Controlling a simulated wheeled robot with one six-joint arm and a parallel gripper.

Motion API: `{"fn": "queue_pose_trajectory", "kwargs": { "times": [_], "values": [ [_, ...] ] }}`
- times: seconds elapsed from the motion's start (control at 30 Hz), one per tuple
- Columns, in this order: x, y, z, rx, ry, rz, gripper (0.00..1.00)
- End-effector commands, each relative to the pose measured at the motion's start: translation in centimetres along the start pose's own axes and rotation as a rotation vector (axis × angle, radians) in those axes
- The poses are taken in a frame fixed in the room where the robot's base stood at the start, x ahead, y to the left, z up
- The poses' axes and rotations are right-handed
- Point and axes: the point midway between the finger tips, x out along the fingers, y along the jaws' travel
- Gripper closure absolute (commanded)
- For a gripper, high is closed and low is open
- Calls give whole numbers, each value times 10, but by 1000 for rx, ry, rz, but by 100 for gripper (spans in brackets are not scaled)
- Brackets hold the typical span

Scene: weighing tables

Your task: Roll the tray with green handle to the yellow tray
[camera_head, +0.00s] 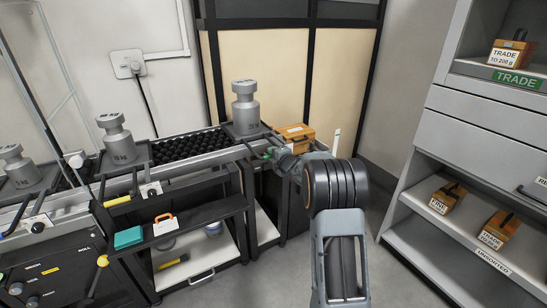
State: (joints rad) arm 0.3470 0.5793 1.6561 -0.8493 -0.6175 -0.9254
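The tray with the green handle (236,136) is a dark tray at the right end of the black roller conveyor, bearing a large grey weight (245,106). A small green part, seemingly its handle (268,156), shows at the front right, beside my gripper (274,153). My gripper is at or close to this handle; my wrist partly hides it, so contact and finger opening are unclear. A yellow grip (117,201) shows on the front edge below the middle tray (125,157), which bears a grey weight (118,141). I cannot tell whether it belongs to that tray.
Black rollers (187,145) lie clear between the two trays. Another weight (18,167) stands at far left. A wooden box (296,132) stands behind my wrist. A shelf below holds a teal box (128,238). A grey cabinet (483,135) with wooden boxes stands on the right.

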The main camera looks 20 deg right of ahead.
Motion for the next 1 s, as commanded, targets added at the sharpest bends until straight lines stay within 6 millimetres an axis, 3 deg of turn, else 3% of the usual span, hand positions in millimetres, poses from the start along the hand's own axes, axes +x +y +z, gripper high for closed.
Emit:
{"fn": "queue_pose_trajectory", "kwargs": {
  "times": [0.37, 0.77, 1.0],
  "values": [
    [4, 0, 0, 0, 0, 0, 61],
    [4, 0, 0, 0, 0, 0, 100],
    [3, 0, 0, 0, 0, 0, 100]
  ]
}}
